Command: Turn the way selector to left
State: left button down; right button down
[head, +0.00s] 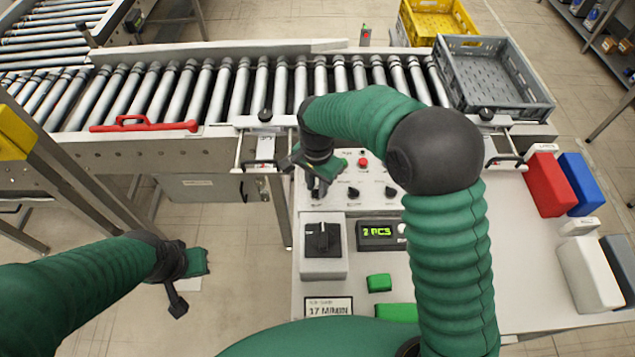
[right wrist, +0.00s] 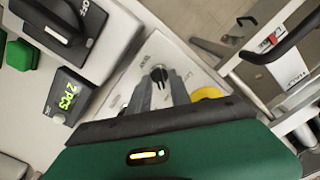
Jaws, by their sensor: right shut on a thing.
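A small control panel (head: 372,178) carries a row of black knobs and a red button. My right gripper (head: 318,186) is over its leftmost knob, which I take to be the way selector. In the right wrist view, the grey fingers of my right gripper (right wrist: 159,84) are shut on this small black knob (right wrist: 158,73). Labels stand beside the knob, too small to read surely. The fingers hide part of the knob, so its exact setting is unclear. My left gripper (head: 186,272) hangs empty above the floor at the left; its opening cannot be made out.
A large black rotary switch (head: 322,238) and a green-lit display (head: 378,234) sit nearer on the bench. The roller conveyor (head: 230,90) runs behind, with a grey crate (head: 490,100) at its right end. Red (head: 549,184) and blue (head: 581,184) blocks stand at right.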

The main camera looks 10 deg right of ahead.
aim_at(316, 190)
jog(key=n+p, duration=0.1)
jog(key=n, duration=0.1)
jog(key=n+p, duration=0.1)
jog(key=n, duration=0.2)
jog(key=shift+s+a+r+p, duration=0.1)
jog(key=shift+a+r+p, duration=0.05)
jog(key=shift+p, duration=0.2)
jog(key=n+p, duration=0.2)
jog(key=n, duration=0.3)
jog(key=shift+n, duration=0.4)
jog(key=n+p, duration=0.2)
jog(key=n, duration=0.3)
jog(key=shift+n, duration=0.3)
jog(key=shift+f, duration=0.2)
jog(key=c, duration=1.6)
grip_release()
jog(key=shift+o, duration=0.5)
jog(key=shift+r, duration=0.25)
notch_tip(316, 190, up, 16)
jog(key=b, duration=0.1)
jog(key=shift+r, duration=0.25)
